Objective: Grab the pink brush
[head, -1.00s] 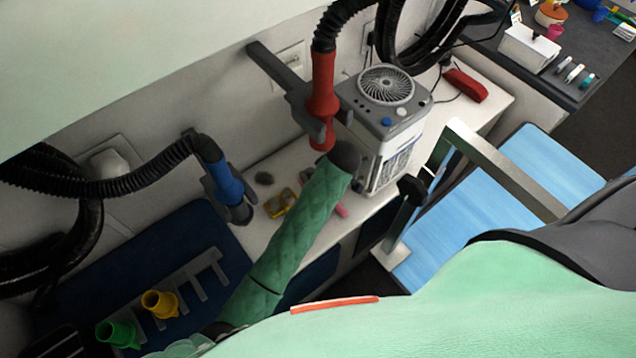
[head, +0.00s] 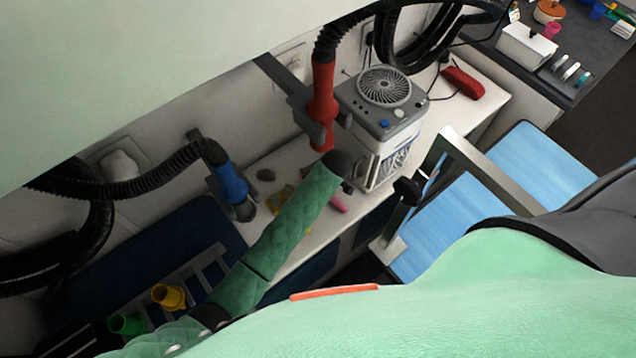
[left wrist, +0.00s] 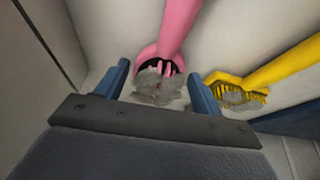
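The pink brush (head: 338,203) lies on the white counter, partly hidden by my left arm in the head view. In the left wrist view the pink brush (left wrist: 180,28) has its handle running up and its head, with grey fur on it, between and just beyond the fingertips. My left gripper (left wrist: 158,72) is open, with one blue-grey finger on each side of the head. I cannot tell whether the fingers touch it. In the head view the gripper's fingers are hidden behind the dark arm end. My right gripper is not in view.
A yellow brush (left wrist: 262,75) lies right of the pink one. A fan-topped grey and white unit (head: 385,130) stands close beside my left arm end. Red (head: 322,105) and blue (head: 230,182) hose nozzles hang nearby.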

